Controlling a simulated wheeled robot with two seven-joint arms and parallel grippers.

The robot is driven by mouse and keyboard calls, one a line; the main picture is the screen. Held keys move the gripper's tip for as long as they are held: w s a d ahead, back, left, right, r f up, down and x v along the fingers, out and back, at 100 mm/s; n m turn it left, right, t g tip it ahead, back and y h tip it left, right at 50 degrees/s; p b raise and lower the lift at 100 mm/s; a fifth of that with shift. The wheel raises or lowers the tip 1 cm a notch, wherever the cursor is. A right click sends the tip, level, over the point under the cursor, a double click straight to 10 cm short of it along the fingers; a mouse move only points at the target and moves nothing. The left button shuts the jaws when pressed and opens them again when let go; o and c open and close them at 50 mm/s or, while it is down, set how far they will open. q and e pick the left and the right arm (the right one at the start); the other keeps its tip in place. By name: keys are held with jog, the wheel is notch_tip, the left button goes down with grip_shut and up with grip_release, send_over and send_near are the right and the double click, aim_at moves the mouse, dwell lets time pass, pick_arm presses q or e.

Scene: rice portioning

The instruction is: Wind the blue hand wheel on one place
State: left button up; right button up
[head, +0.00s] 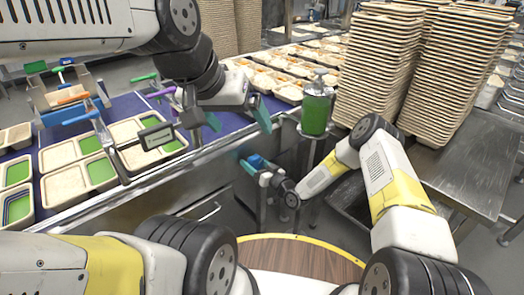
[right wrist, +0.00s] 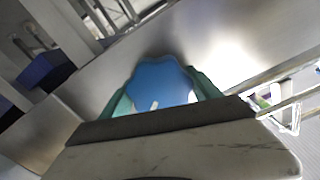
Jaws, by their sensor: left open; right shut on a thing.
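The blue hand wheel (head: 252,161) is on the side of the steel conveyor frame, partly hidden by my right gripper in the head view. In the right wrist view the lobed blue wheel (right wrist: 160,84) sits between the two teal fingers. My right gripper (head: 258,168) is shut on it, with a finger on either side of the wheel. My left gripper (head: 238,122) is open and empty, above the near edge of the conveyor, with its teal fingers apart and pointing down.
A blue conveyor belt (head: 119,107) carries several beige trays with rice and green portions. A green-filled dispenser (head: 316,110) stands on a small round stand right of the left gripper. Tall stacks of beige trays (head: 386,62) stand on a steel table (head: 470,165).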

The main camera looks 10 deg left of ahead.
aim_at(257, 166)
jog(key=m, duration=0.3)
jog(key=shift+d+f+m, duration=0.1)
jog(key=shift+f+m, duration=0.05)
jog(key=shift+m, duration=2.05)
jog(key=o, duration=1.4)
jog(key=v, duration=0.7)
jog(key=shift+s+d, duration=0.25)
